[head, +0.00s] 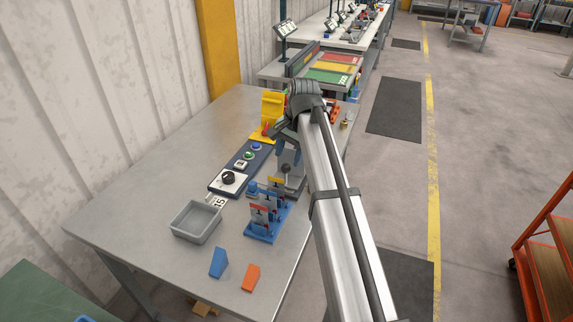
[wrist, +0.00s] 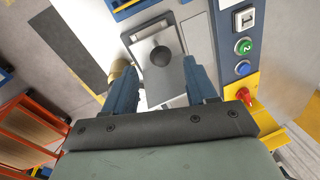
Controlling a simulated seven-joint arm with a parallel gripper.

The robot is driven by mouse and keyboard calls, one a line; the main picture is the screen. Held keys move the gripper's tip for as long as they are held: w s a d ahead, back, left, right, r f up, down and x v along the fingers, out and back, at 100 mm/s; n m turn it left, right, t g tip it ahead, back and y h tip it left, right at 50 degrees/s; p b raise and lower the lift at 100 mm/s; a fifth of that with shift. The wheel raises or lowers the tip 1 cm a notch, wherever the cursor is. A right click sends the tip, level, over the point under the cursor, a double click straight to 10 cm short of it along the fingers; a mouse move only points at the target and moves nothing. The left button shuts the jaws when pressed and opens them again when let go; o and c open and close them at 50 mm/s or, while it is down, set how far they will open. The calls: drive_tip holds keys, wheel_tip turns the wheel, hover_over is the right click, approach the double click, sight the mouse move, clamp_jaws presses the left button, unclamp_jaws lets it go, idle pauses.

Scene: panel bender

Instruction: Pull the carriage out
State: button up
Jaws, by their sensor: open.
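The carriage seems to be the grey metal block with a dark round knob (wrist: 160,56); in the head view the knob (head: 286,168) shows near the right edge of the bench, partly hidden by my arm. My gripper (wrist: 158,70) is open, with one blue finger on each side of the block in the wrist view. The knob lies between and just beyond the fingertips. I cannot tell whether the fingers touch the block. In the head view my gripper (head: 287,150) is over the same spot, mostly hidden by my wrist.
A dark control panel (head: 236,170) with a rotary knob and buttons lies left of the carriage. A yellow fixture (head: 270,106) with a red part stands behind. A blue card rack (head: 262,228), grey bin (head: 197,222), blue wedge (head: 217,263) and orange wedge (head: 251,277) stand in front. The bench's left side is clear.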

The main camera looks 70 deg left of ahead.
wheel_tip(320, 180, up, 7)
drive_tip(key=d, duration=0.1)
drive_tip(key=shift+w, duration=0.4)
drive_tip(key=shift+d, duration=0.1)
